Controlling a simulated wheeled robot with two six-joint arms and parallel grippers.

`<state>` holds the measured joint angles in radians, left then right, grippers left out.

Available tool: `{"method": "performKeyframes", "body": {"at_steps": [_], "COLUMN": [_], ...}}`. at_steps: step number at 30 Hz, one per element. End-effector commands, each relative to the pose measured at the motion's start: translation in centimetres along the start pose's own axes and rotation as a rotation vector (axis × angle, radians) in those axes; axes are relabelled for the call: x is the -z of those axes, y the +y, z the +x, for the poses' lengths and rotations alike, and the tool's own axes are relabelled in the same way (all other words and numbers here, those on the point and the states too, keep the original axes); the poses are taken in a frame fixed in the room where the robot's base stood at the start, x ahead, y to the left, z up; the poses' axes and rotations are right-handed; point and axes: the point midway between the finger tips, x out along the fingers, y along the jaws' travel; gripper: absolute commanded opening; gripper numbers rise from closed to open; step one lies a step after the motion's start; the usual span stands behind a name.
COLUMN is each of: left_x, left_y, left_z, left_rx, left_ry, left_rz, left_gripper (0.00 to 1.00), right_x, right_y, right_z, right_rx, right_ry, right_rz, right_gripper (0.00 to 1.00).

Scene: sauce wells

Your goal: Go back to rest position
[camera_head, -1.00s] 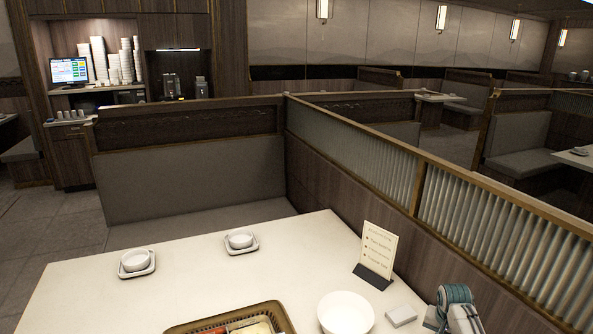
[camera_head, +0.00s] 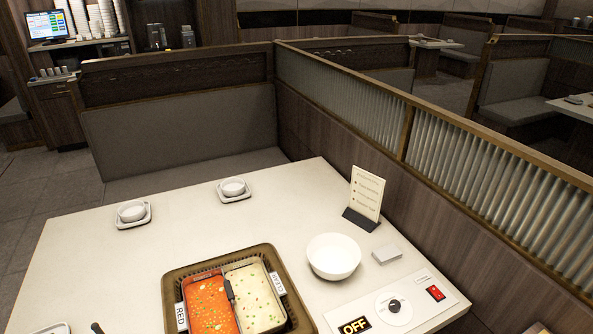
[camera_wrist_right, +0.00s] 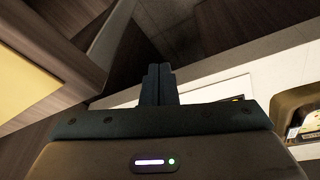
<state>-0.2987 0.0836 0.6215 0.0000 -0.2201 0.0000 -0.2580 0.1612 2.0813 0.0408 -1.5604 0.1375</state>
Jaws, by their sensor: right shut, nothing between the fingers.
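My right gripper (camera_wrist_right: 158,84) shows in the right wrist view with its two dark fingers together and nothing between them. In that view it is clear of the table, whose pale edge lies behind and to the right. In the head view I cannot make out my right gripper. My left gripper is not in view. A brown-framed pot (camera_head: 174,284) sits at the table's front, cut off by the lower edge. It has a red well (camera_head: 211,305) labelled RED on the left and a pale well (camera_head: 254,297) on the right.
A white bowl (camera_head: 333,258) stands right of the pot on the white table (camera_head: 150,250). Near it are a menu card (camera_head: 366,193), a small white box (camera_head: 386,254) and a control panel (camera_head: 393,306) reading OFF. Two small bowls on saucers stand farther back. A partition (camera_head: 450,165) borders the right side.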

Motion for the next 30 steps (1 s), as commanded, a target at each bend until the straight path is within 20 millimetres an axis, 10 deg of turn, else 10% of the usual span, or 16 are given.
{"method": "performKeyframes", "body": {"at_steps": [20, 30], "left_x": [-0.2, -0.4], "left_y": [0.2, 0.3], "left_z": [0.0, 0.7], "left_rx": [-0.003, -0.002], "left_ry": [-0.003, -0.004], "left_rz": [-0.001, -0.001], "left_gripper": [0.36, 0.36], "right_x": [-9.8, -9.9], "right_y": [-1.3, -1.4], "right_z": [-10.8, -3.0], "right_rx": [0.024, 0.022], "right_ry": [0.058, 0.031], "right_rz": [-0.148, -0.142], "right_gripper": [0.00, 0.00]}}
